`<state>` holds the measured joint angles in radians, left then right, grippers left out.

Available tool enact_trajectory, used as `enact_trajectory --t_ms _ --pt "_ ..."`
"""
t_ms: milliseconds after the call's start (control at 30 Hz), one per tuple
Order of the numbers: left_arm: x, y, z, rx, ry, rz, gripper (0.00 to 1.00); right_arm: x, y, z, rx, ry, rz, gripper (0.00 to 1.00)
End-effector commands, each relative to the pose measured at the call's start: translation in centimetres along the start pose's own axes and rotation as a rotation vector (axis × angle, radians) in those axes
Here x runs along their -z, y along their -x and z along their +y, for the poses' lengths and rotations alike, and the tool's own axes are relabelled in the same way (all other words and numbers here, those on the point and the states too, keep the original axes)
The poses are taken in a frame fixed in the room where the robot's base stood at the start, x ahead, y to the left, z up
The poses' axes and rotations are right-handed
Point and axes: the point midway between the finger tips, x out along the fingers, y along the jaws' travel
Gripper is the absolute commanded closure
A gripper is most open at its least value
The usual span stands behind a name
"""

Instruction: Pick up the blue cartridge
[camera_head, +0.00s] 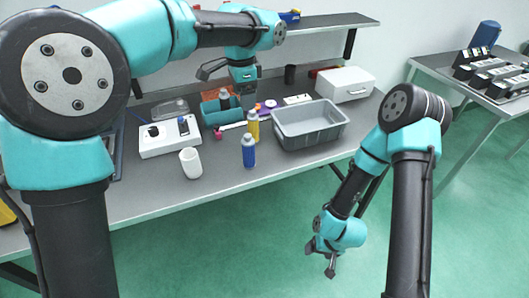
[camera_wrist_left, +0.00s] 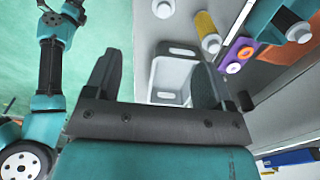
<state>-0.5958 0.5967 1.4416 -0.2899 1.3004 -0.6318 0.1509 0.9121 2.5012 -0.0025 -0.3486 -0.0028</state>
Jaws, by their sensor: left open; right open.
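The blue cartridge (camera_head: 249,152) stands upright near the front edge of the table, with a grey top. A yellow cartridge (camera_head: 252,126) stands just behind it and also shows in the left wrist view (camera_wrist_left: 206,24). My left gripper (camera_head: 244,96) is over the back of the table, behind both cartridges, partly hidden by its own arm. In the left wrist view its jaws (camera_wrist_left: 153,82) are open and apart, with nothing held. My right gripper (camera_head: 325,262) hangs open and empty over the green floor, in front of the table and well away from the cartridge.
A grey bin (camera_head: 310,139) stands right of the cartridges; it shows beyond the left jaws (camera_wrist_left: 171,72). A white cup (camera_head: 190,163) stands to the left, near a white box (camera_head: 170,143). A teal holder (camera_head: 214,113) and purple part (camera_head: 264,107) are behind. A shelf (camera_head: 330,22) runs above.

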Motion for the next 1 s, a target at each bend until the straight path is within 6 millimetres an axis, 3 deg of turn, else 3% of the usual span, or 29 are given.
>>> enact_trajectory --t_ms 467,1000 --pt "-0.2 -1.1 -0.3 -0.005 -0.007 -0.019 0.23 0.0 0.0 0.0 0.0 0.001 0.0 0.26" --pt "-0.4 -9.5 -0.3 -0.006 -0.007 -0.02 0.23 0.0 0.0 0.0 0.0 0.001 0.0 0.26"
